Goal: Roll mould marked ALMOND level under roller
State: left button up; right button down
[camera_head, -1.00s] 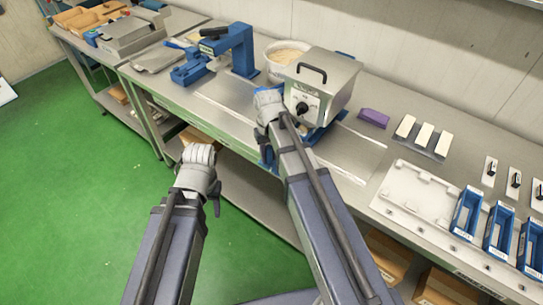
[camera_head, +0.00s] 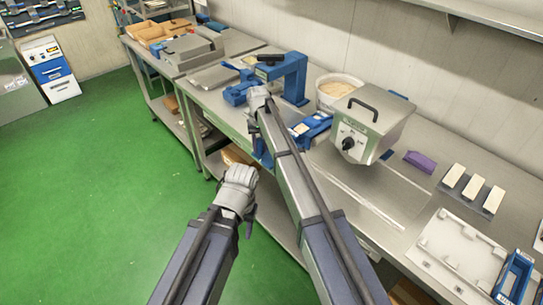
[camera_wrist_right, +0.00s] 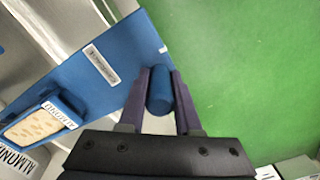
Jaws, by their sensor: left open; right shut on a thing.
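My right gripper (camera_head: 258,100) is over the bench's front edge, left of the kettle machine. In the right wrist view it is shut on a blue cylindrical handle (camera_wrist_right: 160,92) on a blue carriage (camera_wrist_right: 100,62), which also shows in the head view (camera_head: 318,122). On the carriage sits a blue mould with a pale speckled filling (camera_wrist_right: 36,124); its tilted label is hard to read. A white card clearly reading ALMOND (camera_wrist_right: 16,160) lies beside it. The blue roller stand (camera_head: 294,78) is behind, to the right of my right gripper. My left gripper (camera_head: 240,178) is open and empty over the floor.
The kettle machine (camera_head: 372,122) stands on the bench right of the carriage. A white tub (camera_head: 335,90) is behind it. A purple block (camera_head: 420,161), several pale bars and a white tray (camera_head: 450,250) are farther right. Green floor (camera_head: 110,190) is clear at left.

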jog(key=shift+w+a, duration=1.15)
jog(key=shift+w, duration=0.3)
jog(key=c, duration=0.6)
grip_release()
jog(key=shift+r, duration=0.15)
notch_tip(320, 180, up, 8)
jog(key=p, duration=0.7)
jog(key=shift+f+p, duration=0.2)
jog(key=shift+p, duration=0.2)
